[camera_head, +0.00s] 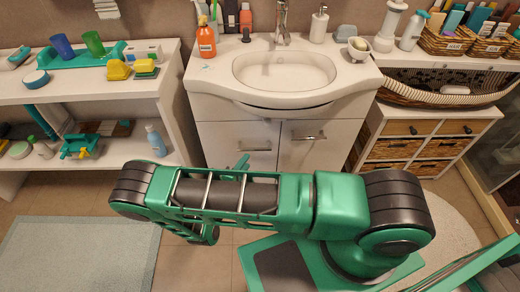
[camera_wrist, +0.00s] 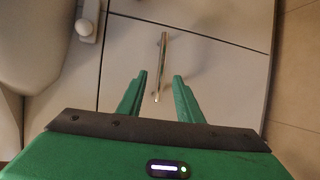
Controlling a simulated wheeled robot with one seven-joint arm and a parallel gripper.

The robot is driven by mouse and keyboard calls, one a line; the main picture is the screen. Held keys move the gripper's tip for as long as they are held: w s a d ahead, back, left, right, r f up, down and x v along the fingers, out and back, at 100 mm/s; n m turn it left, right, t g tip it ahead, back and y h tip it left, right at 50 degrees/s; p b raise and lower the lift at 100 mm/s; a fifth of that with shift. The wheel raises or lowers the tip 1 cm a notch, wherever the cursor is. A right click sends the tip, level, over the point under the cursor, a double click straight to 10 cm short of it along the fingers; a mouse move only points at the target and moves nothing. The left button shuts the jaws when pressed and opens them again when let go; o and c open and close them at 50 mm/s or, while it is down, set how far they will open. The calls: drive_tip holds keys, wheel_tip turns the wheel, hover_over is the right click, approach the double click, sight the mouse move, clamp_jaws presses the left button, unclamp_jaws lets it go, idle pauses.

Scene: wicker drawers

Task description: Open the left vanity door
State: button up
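The white vanity (camera_head: 210,103) stands below the sink and has two doors. The left vanity door (camera_head: 220,133) is shut, with a metal bar handle (camera_head: 253,147) near its top. The right door (camera_head: 318,155) is shut too, with a similar handle (camera_head: 307,138). My gripper (camera_head: 240,163) is in front of the left door, partly hidden behind my arm. In the wrist view, my gripper (camera_wrist: 159,77) is open, and the handle (camera_wrist: 162,60) lies between its two green fingers in the picture. I cannot tell whether the fingers reach around it. No contact shows.
A white shelf unit (camera_head: 90,94) with bottles and sponges stands left of the vanity. A wicker drawer unit (camera_head: 383,128) stands to the right. A pale mat (camera_head: 80,255) lies on the floor at front left. The visible tiled floor before the vanity is clear.

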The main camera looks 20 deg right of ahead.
sight(254, 149)
drive_tip(key=shift+t, duration=0.3)
drive_tip(key=x, duration=0.7)
drive_tip(key=f+x, duration=0.1)
drive_tip(key=x, duration=0.3)
drive_tip(key=shift+a, duration=0.1)
